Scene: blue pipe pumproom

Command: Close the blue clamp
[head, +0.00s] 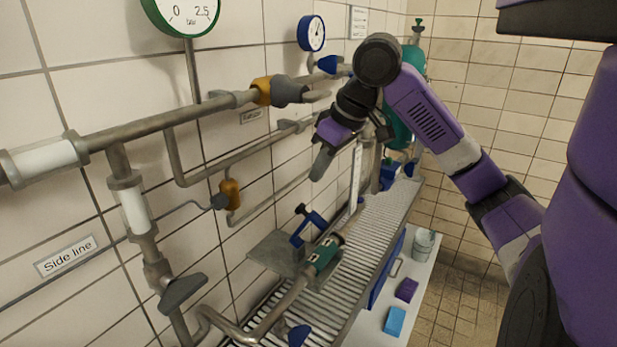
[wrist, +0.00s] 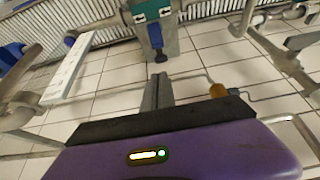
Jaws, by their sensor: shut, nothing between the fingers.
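The blue clamp (head: 309,225) stands on a grey bracket plate (head: 275,254) beside a teal pipe piece (head: 325,254). Its blue lever, with a black end, sticks up at a tilt, apart from the teal piece. In the wrist view the blue clamp (wrist: 157,51) shows beyond my fingertips, with the teal piece (wrist: 150,11) above it in the picture. My gripper (head: 320,164) is shut and empty, held above the clamp and apart from it. It also shows in the wrist view (wrist: 157,80), fingers together.
Pipes with orange fittings (head: 230,192) run along the tiled wall on the left. A slatted grey rack (head: 365,240) lies below the clamp. A white shelf (head: 375,338) holds a bucket (head: 424,245), a purple block (head: 407,290) and a blue block (head: 395,321).

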